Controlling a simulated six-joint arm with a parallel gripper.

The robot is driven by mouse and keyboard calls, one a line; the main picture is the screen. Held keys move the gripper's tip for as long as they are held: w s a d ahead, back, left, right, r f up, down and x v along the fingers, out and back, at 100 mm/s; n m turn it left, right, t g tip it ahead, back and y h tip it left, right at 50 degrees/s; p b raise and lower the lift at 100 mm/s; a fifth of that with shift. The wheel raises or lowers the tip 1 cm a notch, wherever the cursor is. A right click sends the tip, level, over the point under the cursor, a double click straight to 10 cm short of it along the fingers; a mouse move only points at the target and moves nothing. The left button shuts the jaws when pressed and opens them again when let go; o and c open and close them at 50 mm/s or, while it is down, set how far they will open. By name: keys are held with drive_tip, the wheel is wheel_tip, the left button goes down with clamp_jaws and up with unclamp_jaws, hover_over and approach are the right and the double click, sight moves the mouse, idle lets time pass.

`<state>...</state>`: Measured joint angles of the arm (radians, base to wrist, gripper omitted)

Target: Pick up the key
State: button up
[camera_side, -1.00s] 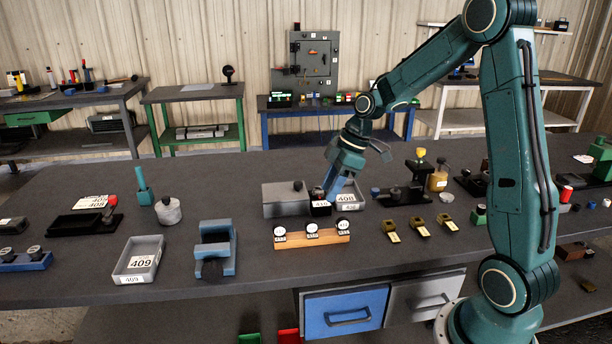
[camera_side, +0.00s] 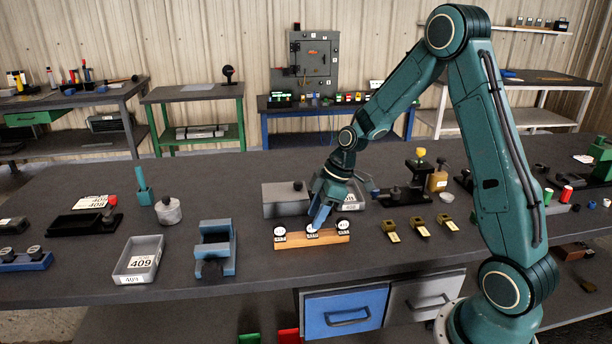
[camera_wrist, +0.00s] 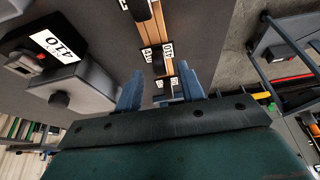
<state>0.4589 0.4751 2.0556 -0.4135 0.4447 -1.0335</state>
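Three keys with round white tags and small number labels stand in a row on a wooden rack (camera_side: 290,243) at the middle front of the bench. The middle key (camera_side: 312,230) is partly covered by my gripper (camera_side: 318,218) in the side view. The left key (camera_side: 279,233) and right key (camera_side: 343,226) stand clear. In the wrist view the rack (camera_wrist: 160,25) runs down the picture towards my gripper (camera_wrist: 160,92), with dark key heads and white labels along it. The blue fingers are apart on either side of the rack's near end. I see nothing held; contact cannot be told.
A grey block (camera_side: 284,203) with a black knob stands behind the rack. A blue fixture (camera_side: 232,262) and a grey tray marked 409 (camera_side: 140,262) stand left. Several small brass-coloured parts with labels lie right, one of them (camera_side: 417,226). Bench in front of the rack is clear.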

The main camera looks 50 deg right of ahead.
sight(312, 231)
drive_tip(key=shift+x, duration=1.5)
drive_tip(key=shift+r, duration=0.1)
clamp_jaws()
